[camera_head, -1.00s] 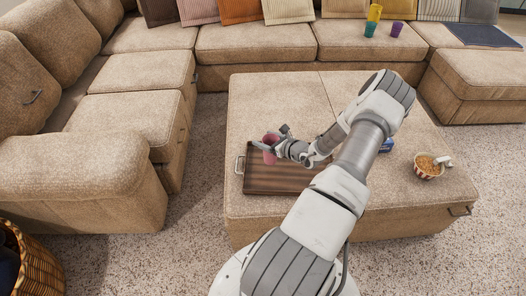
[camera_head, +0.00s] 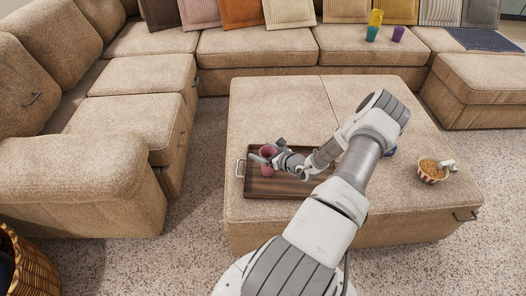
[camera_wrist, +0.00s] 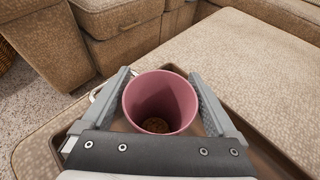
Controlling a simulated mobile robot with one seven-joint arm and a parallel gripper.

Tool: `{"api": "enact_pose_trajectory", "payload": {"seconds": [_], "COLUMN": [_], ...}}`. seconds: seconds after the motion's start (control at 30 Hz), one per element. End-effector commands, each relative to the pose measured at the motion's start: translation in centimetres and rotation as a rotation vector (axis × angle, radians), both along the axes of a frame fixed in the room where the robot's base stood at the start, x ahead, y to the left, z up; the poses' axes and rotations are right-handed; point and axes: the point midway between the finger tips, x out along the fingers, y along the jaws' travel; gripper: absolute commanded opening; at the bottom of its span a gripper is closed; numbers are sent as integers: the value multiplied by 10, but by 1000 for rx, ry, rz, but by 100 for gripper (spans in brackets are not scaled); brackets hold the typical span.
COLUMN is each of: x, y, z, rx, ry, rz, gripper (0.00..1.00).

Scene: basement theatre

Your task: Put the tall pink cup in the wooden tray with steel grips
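The tall pink cup (camera_head: 268,151) is upright over the left part of the wooden tray (camera_head: 262,186). The tray lies on the beige ottoman, and one steel grip (camera_head: 240,168) shows at its left end. My gripper (camera_head: 266,154) is shut on the cup, with one finger on each side. In the wrist view the pink cup (camera_wrist: 158,101) sits between the two fingers of my gripper (camera_wrist: 160,72), its open mouth facing the camera and something brownish visible at its bottom. Whether its base touches the tray is hidden. My arm covers the tray's right end.
A striped bowl of snacks (camera_head: 432,171) stands on the ottoman's right side. A blue thing (camera_head: 391,152) is partly hidden behind my arm. Yellow (camera_head: 376,17), teal (camera_head: 371,33) and purple (camera_head: 397,33) cups stand on the back sofa. The ottoman's far left top is clear.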

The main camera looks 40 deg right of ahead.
Motion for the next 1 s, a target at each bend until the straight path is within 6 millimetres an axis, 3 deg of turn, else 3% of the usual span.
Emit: {"api": "enact_pose_trajectory", "payload": {"seconds": [0.33, 0.8, 1.0], "x": [0, -84, -106], "y": [0, 1, 1], "z": [7, 42, 49], "rx": [0, 1, 1], "ry": [-1, 1, -1], "rz": [0, -1, -1], "gripper": [100, 100, 100]}}
